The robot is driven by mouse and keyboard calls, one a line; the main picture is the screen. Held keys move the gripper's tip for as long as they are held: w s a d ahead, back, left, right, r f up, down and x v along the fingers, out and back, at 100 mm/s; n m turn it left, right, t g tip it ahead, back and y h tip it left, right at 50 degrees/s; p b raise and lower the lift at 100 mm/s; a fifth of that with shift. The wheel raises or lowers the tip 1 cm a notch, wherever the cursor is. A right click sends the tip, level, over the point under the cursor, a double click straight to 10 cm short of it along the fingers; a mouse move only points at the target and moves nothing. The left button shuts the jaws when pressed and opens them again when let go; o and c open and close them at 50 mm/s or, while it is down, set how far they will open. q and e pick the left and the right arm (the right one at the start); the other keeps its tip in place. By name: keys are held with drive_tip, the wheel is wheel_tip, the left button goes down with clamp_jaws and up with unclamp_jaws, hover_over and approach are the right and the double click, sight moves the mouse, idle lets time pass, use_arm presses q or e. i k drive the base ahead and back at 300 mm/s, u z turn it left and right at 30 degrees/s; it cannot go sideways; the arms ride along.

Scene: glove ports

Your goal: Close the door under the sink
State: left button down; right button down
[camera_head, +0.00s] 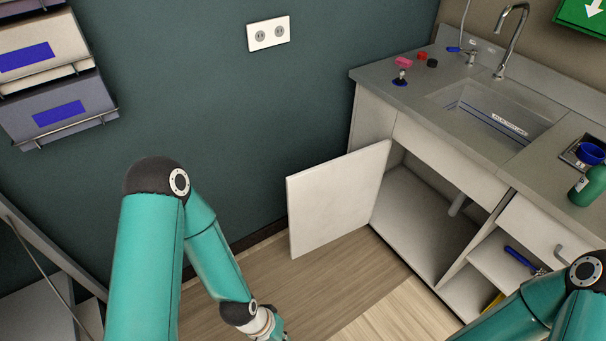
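The white door (338,198) under the sink stands wide open, swung out to the left from the cabinet. The opening behind it shows the bare cabinet inside (420,225) and a pipe below the sink (490,112). My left arm reaches down in front of the teal wall, left of the door. Its wrist is at the bottom edge, below the door and apart from it, and its gripper fingers are out of the frame. My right arm shows at the bottom right, in front of the cabinet's right part; its gripper is out of the frame.
Right of the opening are a drawer with a handle (560,252) and an open shelf with a blue-handled tool (522,258). A green bottle (588,186) stands on the counter (400,90). Wall racks (60,112) hang at the left. The wooden floor (330,290) before the door looks clear.

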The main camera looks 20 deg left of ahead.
sight(327, 202)
drive_tip(key=u, duration=0.1)
drive_tip(key=i, duration=1)
drive_tip(key=z, duration=0.1)
